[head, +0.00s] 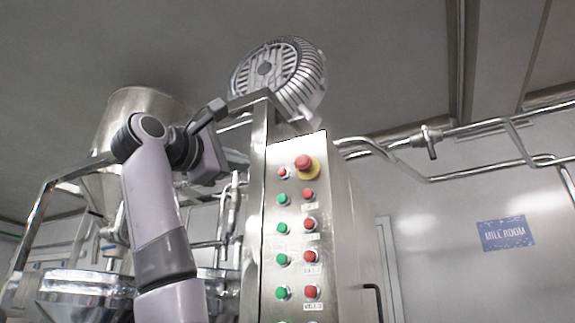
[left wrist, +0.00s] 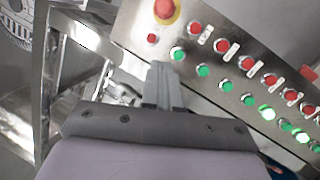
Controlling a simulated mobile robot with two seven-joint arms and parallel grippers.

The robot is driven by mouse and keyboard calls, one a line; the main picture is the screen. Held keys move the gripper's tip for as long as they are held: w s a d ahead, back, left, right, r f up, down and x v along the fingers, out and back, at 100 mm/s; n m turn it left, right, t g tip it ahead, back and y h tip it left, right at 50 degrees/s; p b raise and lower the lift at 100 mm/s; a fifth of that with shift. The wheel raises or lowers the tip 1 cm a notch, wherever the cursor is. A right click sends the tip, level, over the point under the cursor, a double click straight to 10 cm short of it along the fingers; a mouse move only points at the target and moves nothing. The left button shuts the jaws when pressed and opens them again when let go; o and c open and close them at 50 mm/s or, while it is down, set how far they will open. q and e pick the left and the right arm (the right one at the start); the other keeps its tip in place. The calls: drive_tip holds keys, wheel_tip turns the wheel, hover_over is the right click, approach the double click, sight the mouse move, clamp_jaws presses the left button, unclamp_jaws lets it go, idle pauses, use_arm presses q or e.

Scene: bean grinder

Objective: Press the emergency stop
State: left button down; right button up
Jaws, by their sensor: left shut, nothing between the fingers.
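The emergency stop is the large red mushroom button (head: 303,162) on a yellow base, at the top right of the steel control panel (head: 268,215). In the left wrist view the emergency stop (left wrist: 164,9) is at the top edge, partly cut off. My left gripper (head: 236,158) is to the left of the panel in the head view, its fingertips hard to make out there. In the left wrist view my left gripper (left wrist: 163,70) is shut and empty, its fingers pointing toward the panel, below the emergency stop and apart from it. My right gripper is not in view.
A small red button (head: 282,173) is left of the emergency stop. Green buttons (head: 282,228) and red buttons (head: 310,224) run down the panel in two columns. A finned motor (head: 280,72) stands above it. A steel hopper (head: 125,108) and pipe frames are at left.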

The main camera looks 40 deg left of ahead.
use_arm(q)
drive_tip(key=p, duration=0.5)
approach(296, 166)
drive_tip(key=w+a, duration=0.2)
drive_tip(key=a, duration=0.1)
drive_tip(key=w, duration=0.1)
drive_tip(key=w+d+r+p, duration=0.1)
drive_tip(key=w+d, duration=0.1)
drive_tip(key=shift+w+r, duration=0.25)
drive_tip(key=shift+w, duration=0.1)
